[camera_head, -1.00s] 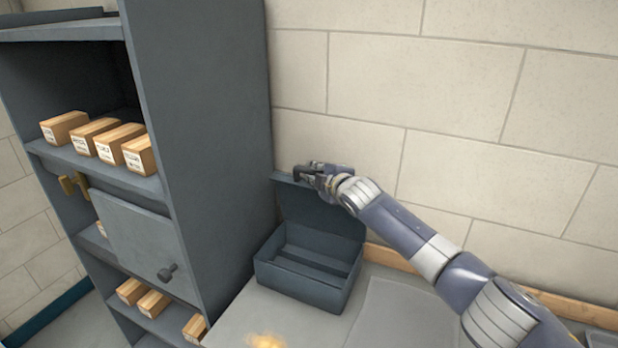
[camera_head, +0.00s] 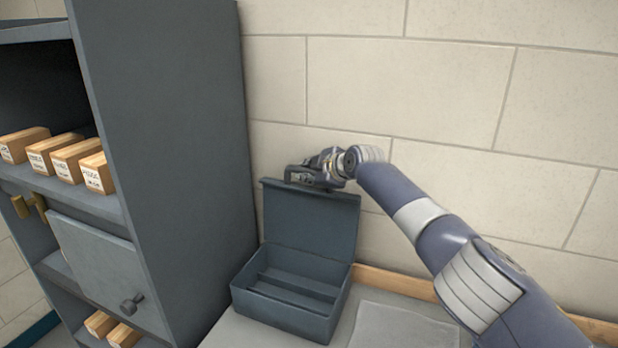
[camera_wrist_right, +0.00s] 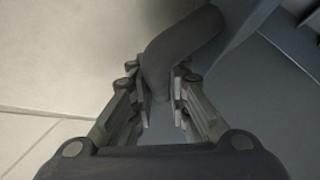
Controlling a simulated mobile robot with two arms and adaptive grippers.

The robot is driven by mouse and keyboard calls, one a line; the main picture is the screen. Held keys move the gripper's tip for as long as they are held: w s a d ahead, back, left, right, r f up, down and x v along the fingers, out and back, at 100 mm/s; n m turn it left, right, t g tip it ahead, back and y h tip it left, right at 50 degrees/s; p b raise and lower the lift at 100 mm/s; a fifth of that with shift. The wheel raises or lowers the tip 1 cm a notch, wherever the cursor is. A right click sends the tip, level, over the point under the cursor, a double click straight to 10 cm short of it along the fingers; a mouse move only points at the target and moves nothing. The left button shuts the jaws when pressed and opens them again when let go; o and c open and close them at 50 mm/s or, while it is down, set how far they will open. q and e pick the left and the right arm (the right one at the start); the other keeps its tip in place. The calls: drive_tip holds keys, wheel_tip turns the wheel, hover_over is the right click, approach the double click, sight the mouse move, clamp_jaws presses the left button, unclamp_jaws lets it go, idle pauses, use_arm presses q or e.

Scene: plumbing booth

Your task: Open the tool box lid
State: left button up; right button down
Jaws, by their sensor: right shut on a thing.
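The tool box (camera_head: 285,315) is a dark blue-grey metal box on the bench, with an open, divided inside that looks empty. Its lid (camera_head: 308,222) stands raised at the back, close to upright, near the wall. My right gripper (camera_head: 300,178) is at the lid's top edge. In the right wrist view, the fingers (camera_wrist_right: 160,95) are shut on a dark curved handle (camera_wrist_right: 178,52), and the lid's flat surface (camera_wrist_right: 262,85) shows beside it. My left gripper is not in view.
A tall grey shelf cabinet (camera_head: 170,130) stands close to the left of the box. It holds several small labelled cartons (camera_head: 70,158) and has a small door (camera_head: 105,262). The tiled wall (camera_head: 450,90) is right behind the lid. A flat grey sheet (camera_head: 400,325) lies on the bench at right.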

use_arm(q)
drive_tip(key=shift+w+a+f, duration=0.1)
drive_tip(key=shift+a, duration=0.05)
use_arm(e)
drive_tip(key=shift+w+r, duration=0.15)
drive_tip(key=c, duration=1.5)
unclamp_jaws()
drive_tip(key=shift+c, duration=0.2)
drive_tip(key=shift+s+d+r, duration=0.3)
drive_tip(key=shift+s+d, duration=0.1)
drive_tip(key=shift+s, duration=0.05)
drive_tip(key=shift+s+d+r, duration=0.15)
drive_tip(key=shift+s+d, duration=0.15)
drive_tip(key=shift+s, duration=0.15)
drive_tip(key=v, duration=0.9)
drive_tip(key=shift+s+r, duration=0.25)
drive_tip(key=shift+r, duration=0.05)
